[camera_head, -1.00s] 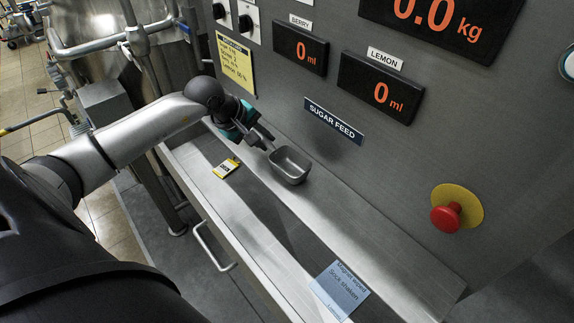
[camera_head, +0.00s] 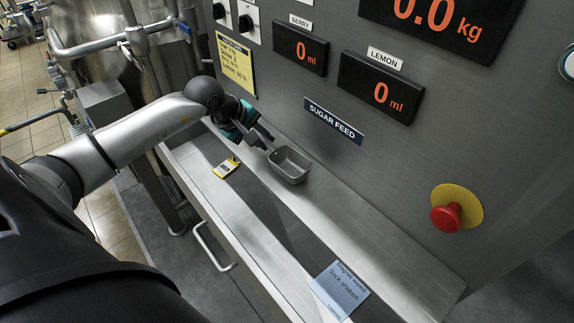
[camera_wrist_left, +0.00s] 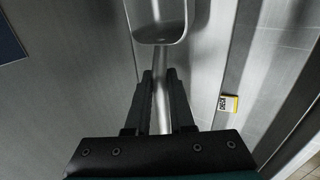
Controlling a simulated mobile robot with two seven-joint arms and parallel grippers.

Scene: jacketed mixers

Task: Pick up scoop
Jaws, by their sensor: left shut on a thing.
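The scoop is a grey metal pan with a straight handle. Its bowl (camera_head: 289,164) is over the steel ledge in the head view, and it also shows at the top of the left wrist view (camera_wrist_left: 158,22). My left gripper (camera_head: 262,139) is shut on the scoop's handle; in the left wrist view its two fingers (camera_wrist_left: 160,85) lie on either side of the handle. In the head view the bowl appears close to the ledge, and I cannot tell if it touches. My right gripper is not in view.
A small yellow-and-white packet (camera_head: 226,167) lies on the ledge left of the scoop. A blue note (camera_head: 340,287) is nearer the front. The panel with displays (camera_head: 380,86) and a red emergency button (camera_head: 447,217) rises behind. The ledge (camera_head: 345,215) right of the scoop is clear.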

